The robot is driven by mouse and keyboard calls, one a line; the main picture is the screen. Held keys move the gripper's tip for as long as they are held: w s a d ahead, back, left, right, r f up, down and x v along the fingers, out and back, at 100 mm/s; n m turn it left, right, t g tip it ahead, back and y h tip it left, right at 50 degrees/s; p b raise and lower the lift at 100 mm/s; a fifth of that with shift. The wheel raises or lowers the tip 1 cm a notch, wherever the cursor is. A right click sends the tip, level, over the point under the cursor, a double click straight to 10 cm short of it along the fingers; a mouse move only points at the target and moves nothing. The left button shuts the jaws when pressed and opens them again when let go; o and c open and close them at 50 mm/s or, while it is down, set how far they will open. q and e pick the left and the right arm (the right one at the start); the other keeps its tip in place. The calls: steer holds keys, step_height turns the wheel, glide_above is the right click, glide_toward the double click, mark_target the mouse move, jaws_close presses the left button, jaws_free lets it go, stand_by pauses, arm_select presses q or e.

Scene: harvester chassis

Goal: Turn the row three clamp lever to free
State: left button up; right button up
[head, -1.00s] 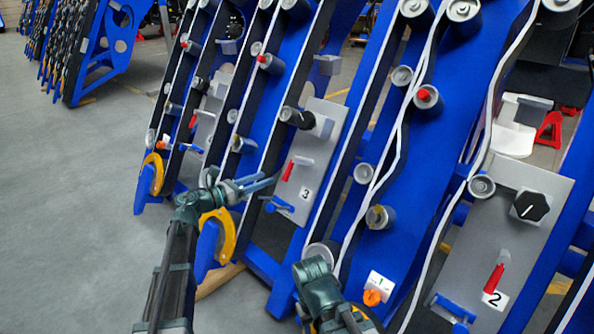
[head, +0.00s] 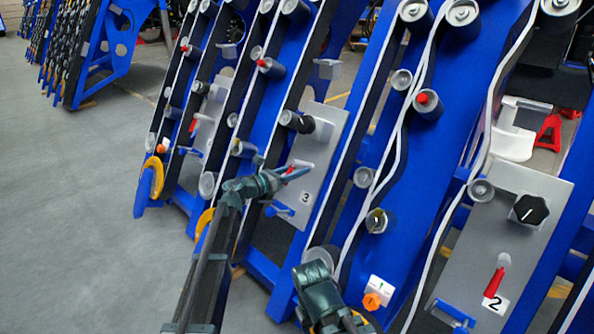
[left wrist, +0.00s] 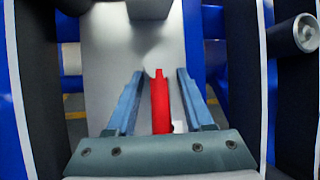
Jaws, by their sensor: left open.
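The row three clamp lever is a red handle (left wrist: 161,103) on a grey plate (head: 322,150) marked 3. In the left wrist view it stands upright between the two blue fingers of my left gripper (left wrist: 157,98), nearer the right finger. A gap shows on its left side. In the head view my left gripper (head: 294,173) reaches the plate and covers most of the lever. It is open around the lever. My right arm (head: 322,298) shows at the bottom, but its fingertips are out of view.
A black knob (head: 303,124) sits above the lever, and a blue bracket (head: 279,209) sits below it. Row two's plate (head: 472,255) with its own red lever (head: 494,282) stands at the right. Blue slanted frames with rollers flank the plate. The floor at left is clear.

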arm_select(q)
steer(key=shift+c, duration=0.3)
jaws_close()
stand_by(1.3)
